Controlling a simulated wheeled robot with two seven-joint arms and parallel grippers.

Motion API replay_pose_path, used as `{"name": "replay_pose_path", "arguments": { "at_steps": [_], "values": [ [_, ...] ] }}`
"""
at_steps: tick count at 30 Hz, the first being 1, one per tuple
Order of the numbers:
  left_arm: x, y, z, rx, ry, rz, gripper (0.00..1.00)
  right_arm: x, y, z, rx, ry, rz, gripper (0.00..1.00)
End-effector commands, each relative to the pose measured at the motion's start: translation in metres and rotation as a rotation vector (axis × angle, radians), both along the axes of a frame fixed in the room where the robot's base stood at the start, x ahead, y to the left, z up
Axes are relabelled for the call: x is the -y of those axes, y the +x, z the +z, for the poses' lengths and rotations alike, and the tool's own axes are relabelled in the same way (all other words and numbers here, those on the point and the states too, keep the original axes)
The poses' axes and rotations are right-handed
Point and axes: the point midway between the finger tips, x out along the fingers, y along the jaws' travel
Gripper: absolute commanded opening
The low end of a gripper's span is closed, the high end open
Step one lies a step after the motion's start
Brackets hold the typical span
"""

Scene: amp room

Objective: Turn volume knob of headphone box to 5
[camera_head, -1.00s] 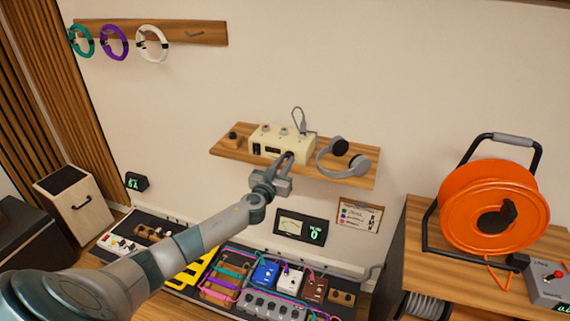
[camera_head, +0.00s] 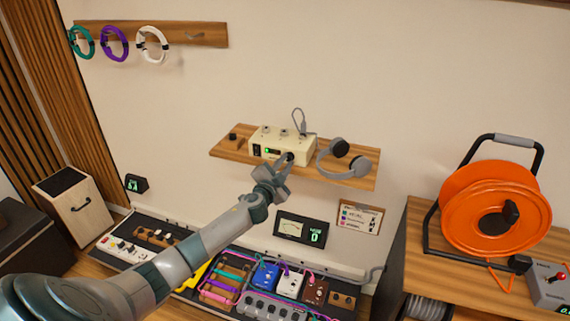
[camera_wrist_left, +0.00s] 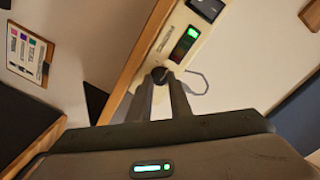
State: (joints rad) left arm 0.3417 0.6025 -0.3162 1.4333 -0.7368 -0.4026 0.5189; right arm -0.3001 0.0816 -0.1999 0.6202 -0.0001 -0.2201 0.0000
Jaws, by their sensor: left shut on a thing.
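The cream headphone box (camera_head: 299,145) sits on the wooden wall shelf (camera_head: 226,150). Its front has a small dark display (camera_head: 274,152) and a green light (camera_head: 267,150). The dark volume knob (camera_head: 290,157) is at the front's right end. My left gripper (camera_head: 286,162) reaches up to the knob from below and is shut on it. In the left wrist view, the fingers (camera_wrist_left: 162,80) close around the knob (camera_wrist_left: 160,73), beside a green-lit display strip (camera_wrist_left: 184,45). The fingers hide part of the knob, and its setting cannot be read. My right gripper is out of view.
Grey headphones (camera_head: 363,166) lie on the shelf right of the box. A meter panel (camera_head: 301,231) and a card (camera_head: 360,217) are below the shelf. Several pedals (camera_head: 265,275) lie lower down. An orange reel (camera_head: 490,212) stands at right.

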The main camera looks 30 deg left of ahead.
Motion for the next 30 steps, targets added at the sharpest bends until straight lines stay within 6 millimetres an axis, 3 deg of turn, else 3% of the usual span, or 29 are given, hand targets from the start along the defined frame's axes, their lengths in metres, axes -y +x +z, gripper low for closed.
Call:
{"name": "replay_pose_path", "arguments": {
  "at_steps": [30],
  "values": [
    [0.001, 0.000, 0.001, -0.226, 0.941, -0.001, 0.00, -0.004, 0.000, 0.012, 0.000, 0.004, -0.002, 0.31]
  ]
}}
